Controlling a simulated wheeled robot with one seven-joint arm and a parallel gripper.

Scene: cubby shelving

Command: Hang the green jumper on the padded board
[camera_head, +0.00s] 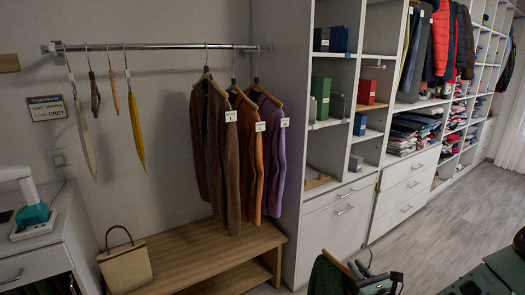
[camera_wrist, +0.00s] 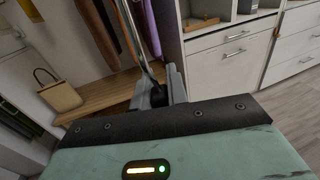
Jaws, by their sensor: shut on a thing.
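A dark green jumper (camera_head: 327,278) on a wooden hanger shows at the bottom of the head view, partly cut off by the frame edge. My gripper (camera_head: 378,282) is beside it. In the wrist view my gripper (camera_wrist: 163,88) is shut on the thin metal hook (camera_wrist: 139,40) of a hanger. The jumper itself is not clear in the wrist view. A rail (camera_head: 150,47) carries several empty hangers seen edge-on, among them a broad cream one (camera_head: 83,138) and a broad yellow one (camera_head: 136,130). I cannot tell which thing is the padded board.
Brown (camera_head: 222,150), orange (camera_head: 246,165) and purple (camera_head: 270,150) jumpers hang at the rail's right end, beside tall shelving (camera_head: 292,120). A wooden bench (camera_head: 240,250) with a straw bag (camera_head: 125,265) stands below. A small sign (camera_head: 46,108) is on the wall.

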